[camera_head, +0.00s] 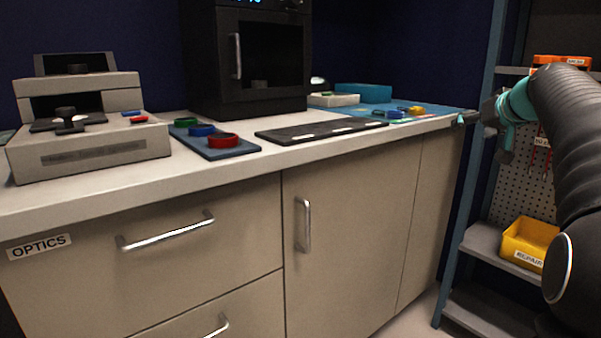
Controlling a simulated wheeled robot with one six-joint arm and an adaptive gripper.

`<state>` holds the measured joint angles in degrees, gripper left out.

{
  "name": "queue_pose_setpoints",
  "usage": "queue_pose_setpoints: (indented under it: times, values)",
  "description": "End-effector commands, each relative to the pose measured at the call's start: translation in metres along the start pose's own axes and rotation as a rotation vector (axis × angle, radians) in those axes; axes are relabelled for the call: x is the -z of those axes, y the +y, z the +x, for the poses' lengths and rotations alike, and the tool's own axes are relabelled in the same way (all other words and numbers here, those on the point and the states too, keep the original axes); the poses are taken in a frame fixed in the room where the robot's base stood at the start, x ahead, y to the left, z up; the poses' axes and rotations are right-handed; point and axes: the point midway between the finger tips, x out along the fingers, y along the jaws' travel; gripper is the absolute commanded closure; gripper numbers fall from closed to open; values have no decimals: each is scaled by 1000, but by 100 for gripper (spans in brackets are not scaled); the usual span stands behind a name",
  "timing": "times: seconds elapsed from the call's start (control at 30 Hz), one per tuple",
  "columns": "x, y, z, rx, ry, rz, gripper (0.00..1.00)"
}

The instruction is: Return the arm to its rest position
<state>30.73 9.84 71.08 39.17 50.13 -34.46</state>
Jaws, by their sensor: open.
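My arm comes in along the right side of the head camera view, with a dark ribbed sleeve and a teal section near its end. My gripper (482,136) is at the arm's end, in front of the shelf rack and near the right end of the counter. It is open, and I see nothing held in it. The fingers are small and dark here, so their details are hard to make out.
The counter (110,194) holds a grey instrument (95,150), a tray with coloured rings (214,143), a black oven-like box (250,60) and a blue mat (370,110). A shelf rack (484,238) with a yellow bin (528,240) stands at right, partly behind my arm.

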Motion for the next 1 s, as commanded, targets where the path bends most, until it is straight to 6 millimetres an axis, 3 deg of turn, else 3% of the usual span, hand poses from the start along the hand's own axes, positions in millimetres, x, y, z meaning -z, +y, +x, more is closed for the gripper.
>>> queue_pose_setpoints:
  times: [0.27,0.43,0.8,1.0]
  values:
    - [-82,10,8,-65,-173,133,23]
    - [-154,-14,-8,-112,-314,195,23]
    - [-331,-97,-99,-204,-581,143,23]
    - [-406,-127,-150,-201,-643,18,23]
